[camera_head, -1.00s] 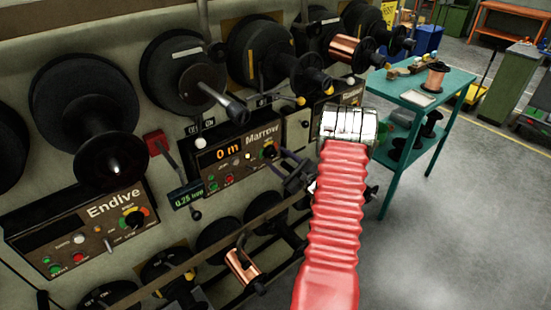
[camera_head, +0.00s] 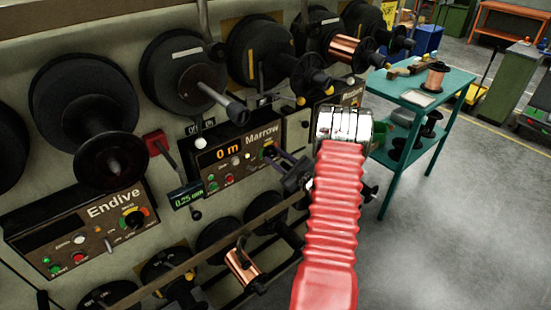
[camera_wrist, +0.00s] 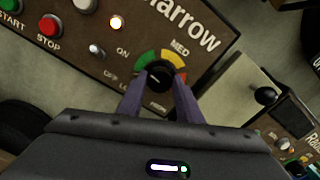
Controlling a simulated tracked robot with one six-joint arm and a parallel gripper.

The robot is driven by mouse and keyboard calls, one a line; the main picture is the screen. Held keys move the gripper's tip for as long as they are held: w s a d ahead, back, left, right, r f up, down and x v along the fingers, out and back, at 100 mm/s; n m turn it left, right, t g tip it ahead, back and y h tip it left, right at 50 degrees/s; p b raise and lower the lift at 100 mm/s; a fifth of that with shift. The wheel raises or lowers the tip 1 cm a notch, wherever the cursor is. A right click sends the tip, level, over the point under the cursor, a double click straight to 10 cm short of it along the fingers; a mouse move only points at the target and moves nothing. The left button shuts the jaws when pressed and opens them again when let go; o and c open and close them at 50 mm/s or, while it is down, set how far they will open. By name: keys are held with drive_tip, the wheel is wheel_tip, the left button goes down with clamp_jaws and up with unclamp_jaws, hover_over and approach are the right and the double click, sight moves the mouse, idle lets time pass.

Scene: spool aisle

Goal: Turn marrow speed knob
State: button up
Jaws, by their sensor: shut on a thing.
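The Marrow panel (camera_head: 237,158) is brown, with an orange "0 m" readout. Its black speed knob (camera_wrist: 159,77) sits in a green, yellow and red dial marked LOW and MED in the wrist view. My gripper (camera_wrist: 160,86) has one purple-grey finger on each side of the knob and is shut on it. In the head view my gripper (camera_head: 272,155) reaches the panel's right side, and its fingers mostly hide the knob. The knob's pointer direction is too small to tell.
Left of the dial are an ON/OFF toggle (camera_wrist: 97,50), a lit lamp (camera_wrist: 116,22) and a red STOP button (camera_wrist: 50,26). Black spools (camera_head: 185,75) hang above the panel. A teal cart (camera_head: 415,100) stands right of my arm. The Endive panel (camera_head: 85,228) is at left.

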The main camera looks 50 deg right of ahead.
drive_tip(key=shift+m, duration=0.3)
drive_tip(key=shift+c, duration=0.4)
drive_tip(key=o, duration=1)
drive_tip(key=shift+o, duration=0.2)
drive_tip(key=shift+s, duration=0.15)
drive_tip(key=s+a, duration=0.1)
drive_tip(key=s, duration=1.2)
drive_tip(key=shift+s+a, duration=0.2)
drive_tip(key=shift+a, duration=0.1)
